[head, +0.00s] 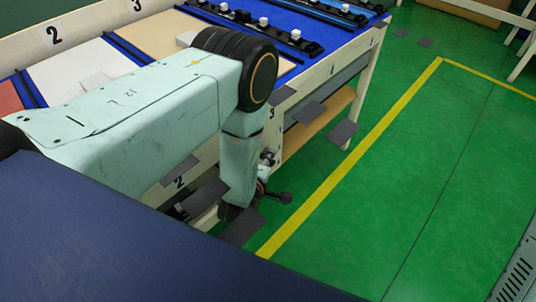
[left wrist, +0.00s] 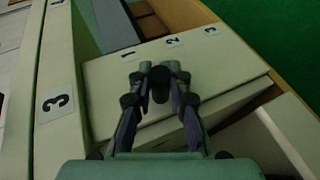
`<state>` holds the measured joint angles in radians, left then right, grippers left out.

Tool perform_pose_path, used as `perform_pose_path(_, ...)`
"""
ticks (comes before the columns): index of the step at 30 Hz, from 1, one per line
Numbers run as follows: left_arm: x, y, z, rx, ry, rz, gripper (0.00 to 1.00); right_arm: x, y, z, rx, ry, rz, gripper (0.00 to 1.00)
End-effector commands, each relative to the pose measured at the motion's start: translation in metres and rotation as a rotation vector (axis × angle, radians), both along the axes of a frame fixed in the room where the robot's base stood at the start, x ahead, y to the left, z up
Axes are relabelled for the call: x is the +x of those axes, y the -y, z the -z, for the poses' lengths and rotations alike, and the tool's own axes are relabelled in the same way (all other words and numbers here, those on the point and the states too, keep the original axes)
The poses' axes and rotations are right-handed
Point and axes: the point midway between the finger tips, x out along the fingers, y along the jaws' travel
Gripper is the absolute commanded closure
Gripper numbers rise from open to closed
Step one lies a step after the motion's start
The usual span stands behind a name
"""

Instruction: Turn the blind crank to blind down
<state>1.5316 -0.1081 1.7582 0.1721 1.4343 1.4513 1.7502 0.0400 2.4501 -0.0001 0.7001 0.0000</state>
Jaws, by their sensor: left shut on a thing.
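My left gripper (left wrist: 160,78) is shut on a small dark knob (left wrist: 160,90) in the left wrist view, which I take to be the handle of the blind crank. The knob sits between the two fingertips, in front of a pale panel (left wrist: 110,85) marked 1, 2 and 3. In the head view my left arm reaches down beside the table's side, and its gripper (head: 264,190) is mostly hidden behind the wrist. How far the blind is down cannot be told. My right gripper is not in view.
A long table with a blue top (head: 285,30) runs across the upper left, with numbered bays and small white blocks on black rails. Several dark grey flat plates (head: 310,112) show along its side. Green floor (head: 440,170) with a yellow line is clear at the right.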

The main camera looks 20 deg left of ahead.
Motion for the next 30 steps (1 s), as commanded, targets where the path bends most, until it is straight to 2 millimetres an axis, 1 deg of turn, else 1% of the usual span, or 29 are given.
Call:
perform_pose_path(1,0.0009,0.0004,-0.0043,0.006,-0.013,0.001,1.0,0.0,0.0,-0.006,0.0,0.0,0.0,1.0)
perform_pose_path(7,0.0023,0.0007,-0.0044,0.022,-0.061,0.0,1.0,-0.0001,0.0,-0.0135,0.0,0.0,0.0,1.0)
perform_pose_path(24,0.0028,0.0008,-0.0032,0.03,-0.081,0.0,1.0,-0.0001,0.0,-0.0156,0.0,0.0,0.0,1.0)
perform_pose_path(25,0.0028,0.0008,-0.0032,0.031,-0.081,-0.001,0.8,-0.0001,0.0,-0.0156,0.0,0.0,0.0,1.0)
perform_pose_path(30,0.0026,0.0008,-0.0031,0.03,-0.081,0.0,0.66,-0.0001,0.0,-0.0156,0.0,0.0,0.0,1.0)
